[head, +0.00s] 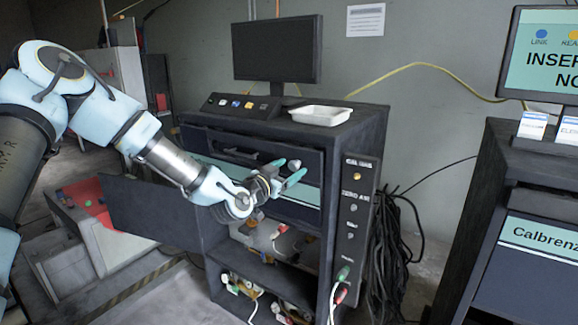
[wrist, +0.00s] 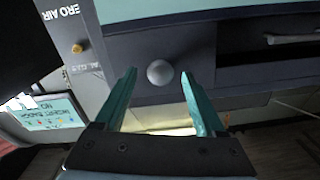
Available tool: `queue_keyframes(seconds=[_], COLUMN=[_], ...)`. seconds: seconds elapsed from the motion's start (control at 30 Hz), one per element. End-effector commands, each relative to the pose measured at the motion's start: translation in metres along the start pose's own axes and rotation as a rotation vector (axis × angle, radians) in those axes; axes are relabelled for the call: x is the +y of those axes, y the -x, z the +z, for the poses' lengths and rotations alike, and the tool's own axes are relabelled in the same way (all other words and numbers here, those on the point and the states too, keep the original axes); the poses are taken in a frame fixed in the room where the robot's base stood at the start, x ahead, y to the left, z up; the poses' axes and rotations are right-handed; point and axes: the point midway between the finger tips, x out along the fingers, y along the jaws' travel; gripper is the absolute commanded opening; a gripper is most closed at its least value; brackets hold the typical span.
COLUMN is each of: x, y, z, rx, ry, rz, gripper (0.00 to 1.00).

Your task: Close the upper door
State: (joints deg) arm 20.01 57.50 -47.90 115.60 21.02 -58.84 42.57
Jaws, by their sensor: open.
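The dark cabinet (head: 370,150) has an upper front panel (head: 312,160) with a bar handle, a round pale knob (head: 294,165) and a teal strip below. I take this panel as the upper door; I cannot tell whether it is fully shut. In the wrist view, which is upside down, the knob (wrist: 160,72) lies between and just beyond my fingertips, and the handle (wrist: 290,39) is to the right. My gripper (head: 287,171) is open in front of the panel, its teal fingers (wrist: 158,76) on either side of the knob in view. I see no clear contact.
A dark door panel (head: 150,213) stands swung out at the cabinet's left, beside open lower shelves (head: 270,275) with cables and parts. A monitor (head: 277,50), a button box (head: 240,106) and a white tray (head: 320,115) are on top. Cables hang at the right.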

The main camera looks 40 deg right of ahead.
Motion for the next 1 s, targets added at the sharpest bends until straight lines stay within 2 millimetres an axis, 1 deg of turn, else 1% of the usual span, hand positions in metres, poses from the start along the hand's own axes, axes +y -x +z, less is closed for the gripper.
queue_keyframes(seconds=[0.27, 0.37, 0.9, 1.0], x=[-0.0001, -0.0001, -0.0002, -0.0002], y=[-0.0015, -0.0014, -0.0012, -0.0012], z=[0.0004, 0.0004, 0.0003, 0.0003], rx=[0.0, 0.0, 0.0, 0.0], ry=[-0.001, -0.001, -0.001, -0.001], rz=[0.0, 0.0, 0.0, 0.0], gripper=[0.72, 0.62, 0.01, 0.0])
